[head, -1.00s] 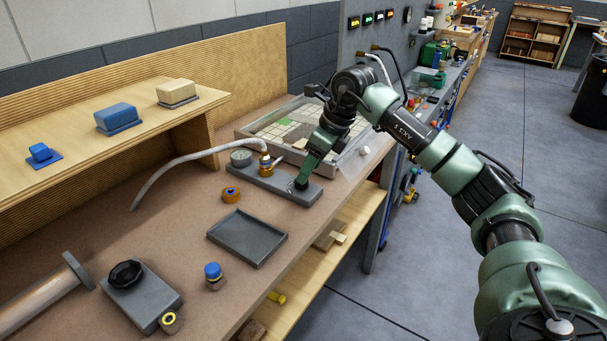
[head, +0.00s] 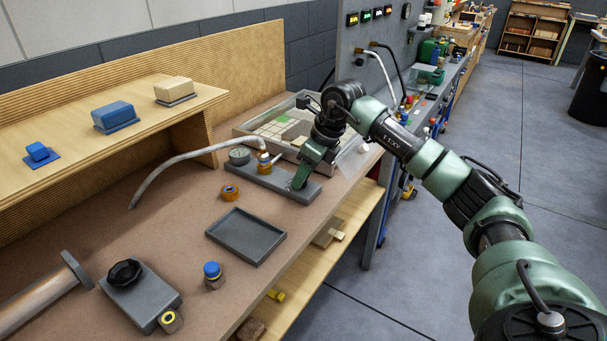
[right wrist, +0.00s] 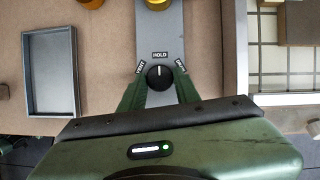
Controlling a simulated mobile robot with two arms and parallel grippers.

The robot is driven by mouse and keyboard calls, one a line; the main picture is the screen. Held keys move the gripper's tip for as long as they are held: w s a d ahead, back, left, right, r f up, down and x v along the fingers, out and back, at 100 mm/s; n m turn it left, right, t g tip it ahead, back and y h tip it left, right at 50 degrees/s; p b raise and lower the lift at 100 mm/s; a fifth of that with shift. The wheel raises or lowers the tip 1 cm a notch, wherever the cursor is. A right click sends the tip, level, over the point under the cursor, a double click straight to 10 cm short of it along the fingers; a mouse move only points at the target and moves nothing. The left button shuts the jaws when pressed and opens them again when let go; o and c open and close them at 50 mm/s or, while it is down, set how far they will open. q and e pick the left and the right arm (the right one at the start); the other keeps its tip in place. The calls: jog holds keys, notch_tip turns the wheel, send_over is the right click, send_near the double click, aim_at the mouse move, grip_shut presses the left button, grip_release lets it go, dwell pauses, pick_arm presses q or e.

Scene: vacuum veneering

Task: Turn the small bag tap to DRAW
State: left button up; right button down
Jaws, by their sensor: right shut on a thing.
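The small bag tap is a round black knob (right wrist: 160,77) on a grey base strip (right wrist: 160,35) in the right wrist view. Its white pointer line points up at the HOLD label (right wrist: 160,55). A tilted label stands on each side of it; the left one (right wrist: 140,68) seems to read VENT, and the right one (right wrist: 180,66) seems to read DRAW. My right gripper (right wrist: 160,90) is shut on the knob, one green finger on either side. In the head view the right gripper (head: 300,184) is at the strip's right end and hides the knob. My left gripper is out of view.
On the strip sit a round gauge (head: 239,155) and a brass fitting (head: 264,163) with a pale hose (head: 165,165). The shallow framed bed (head: 240,131) lies behind. An orange-brown ring (head: 229,193) and a grey tray (head: 246,237) lie in front, with bare bench between them.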

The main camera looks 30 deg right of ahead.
jog(key=shift+m, duration=0.3)
jog(key=shift+m+h, duration=0.4)
jog(key=shift+m, duration=0.5)
jog(key=m, duration=0.1)
jog(key=m+h, duration=0.1)
jog(key=shift+a+m+t, duration=0.2)
jog(key=shift+m+t, duration=0.1)
jog(key=shift+m, duration=0.1)
jog(key=m+h, duration=0.1)
jog(key=m, duration=0.2)
jog(key=shift+a, duration=0.15)
jog(key=shift+a+r+m+h, duration=0.1)
jog(key=shift+m+h, duration=0.7)
jog(key=shift+m, duration=1)
jog(key=c, duration=1)
grip_release()
jog(key=shift+c, duration=0.2)
